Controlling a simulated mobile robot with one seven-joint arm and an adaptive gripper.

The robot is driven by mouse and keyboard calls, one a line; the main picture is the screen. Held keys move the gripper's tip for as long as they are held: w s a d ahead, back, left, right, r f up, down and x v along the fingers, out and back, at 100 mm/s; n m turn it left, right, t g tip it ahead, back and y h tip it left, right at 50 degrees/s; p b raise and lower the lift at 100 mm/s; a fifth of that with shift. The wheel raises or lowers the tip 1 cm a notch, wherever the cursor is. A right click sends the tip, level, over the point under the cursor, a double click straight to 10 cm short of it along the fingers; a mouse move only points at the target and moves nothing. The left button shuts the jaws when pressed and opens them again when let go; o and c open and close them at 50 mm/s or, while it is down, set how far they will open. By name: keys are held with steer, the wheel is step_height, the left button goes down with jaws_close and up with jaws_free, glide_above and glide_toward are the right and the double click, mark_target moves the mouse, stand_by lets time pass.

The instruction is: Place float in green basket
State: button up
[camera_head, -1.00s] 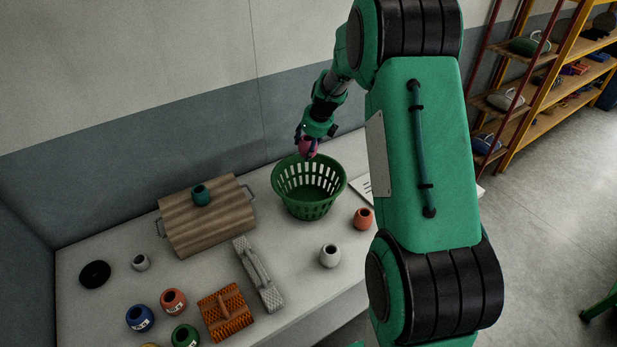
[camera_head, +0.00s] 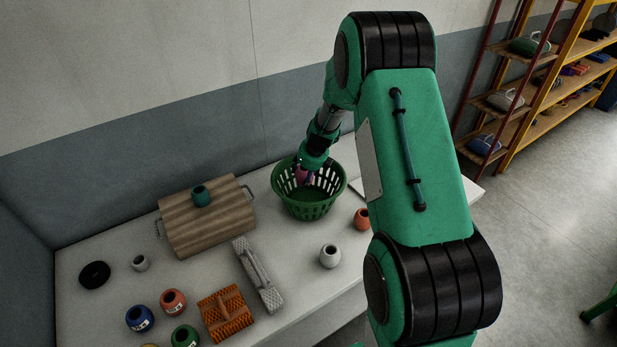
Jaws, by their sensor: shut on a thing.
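The green basket (camera_head: 309,209) stands upright on the white table, with slotted walls and an open top. My gripper (camera_head: 304,176) points down inside the basket's rim, towards its back left part. It is shut on a small pink-purple float (camera_head: 301,175). The float is partly hidden by the fingers, and I cannot tell whether it touches the basket. The visible part of the basket's floor looks empty.
A white float (camera_head: 330,256) and an orange float (camera_head: 361,219) stand near the basket. A grey brush-like tool (camera_head: 257,274), an orange brush (camera_head: 227,313) and several floats fill the front left.

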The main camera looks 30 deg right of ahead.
mark_target(309, 192)
steer(key=shift+f, duration=0.25)
steer(key=shift+f+b, duration=1.1)
steer(key=shift+f, duration=2)
steer(key=shift+c, duration=0.2)
steer(key=shift+f+b, duration=0.7)
steer(key=shift+f, duration=1.2)
steer(key=o, duration=0.9)
steer(key=shift+f, duration=0.15)
